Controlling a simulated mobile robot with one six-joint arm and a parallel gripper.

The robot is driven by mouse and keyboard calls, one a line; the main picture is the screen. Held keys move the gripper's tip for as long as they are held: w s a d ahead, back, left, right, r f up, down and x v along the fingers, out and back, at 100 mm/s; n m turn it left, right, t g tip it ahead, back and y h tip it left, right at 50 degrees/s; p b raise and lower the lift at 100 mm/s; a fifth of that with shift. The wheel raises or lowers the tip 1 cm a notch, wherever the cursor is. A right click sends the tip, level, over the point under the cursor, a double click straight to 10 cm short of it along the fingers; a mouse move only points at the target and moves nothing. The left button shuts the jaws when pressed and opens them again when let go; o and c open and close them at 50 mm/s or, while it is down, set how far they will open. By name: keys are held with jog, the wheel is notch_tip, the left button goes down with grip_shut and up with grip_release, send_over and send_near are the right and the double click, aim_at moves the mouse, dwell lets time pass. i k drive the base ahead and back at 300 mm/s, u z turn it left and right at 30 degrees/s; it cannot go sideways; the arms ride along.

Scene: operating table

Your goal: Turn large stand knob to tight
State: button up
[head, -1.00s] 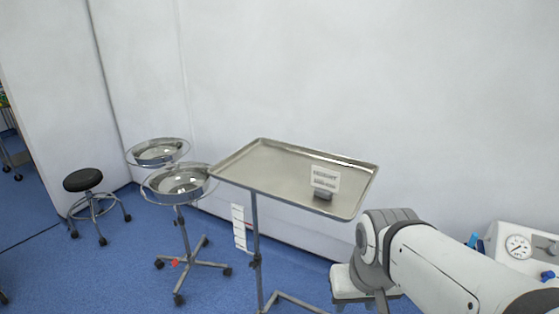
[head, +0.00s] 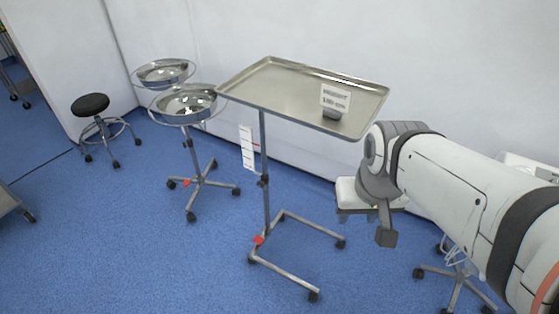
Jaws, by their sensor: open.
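The large stand has a rectangular steel tray (head: 255,87) on a slim pole (head: 265,210) and a wheeled base. A small dark knob (head: 264,181) sits on the pole, below the tray; its turn position is too small to tell. My gripper (head: 386,237) hangs from the arm's wrist at the right, to the right of the pole and lower than the knob. It is apart from the knob and seems empty; only a dark grey finger shows clearly.
A white strip with marks (head: 247,148) hangs beside the pole. A small sign (head: 335,98) stands on the tray. A basin stand (head: 190,150) and black stool (head: 90,104) are at left. A white-topped item (head: 346,193) is behind my wrist. Blue floor (head: 150,260) is free in front.

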aim_at(260, 184)
jog(key=z, duration=0.05)
jog(key=k, duration=1.3)
jog(key=u, duration=0.45)
jog(key=i, duration=1.1)
jog(key=u, duration=0.7)
jog(key=i, duration=0.35)
jog(key=u, duration=0.15)
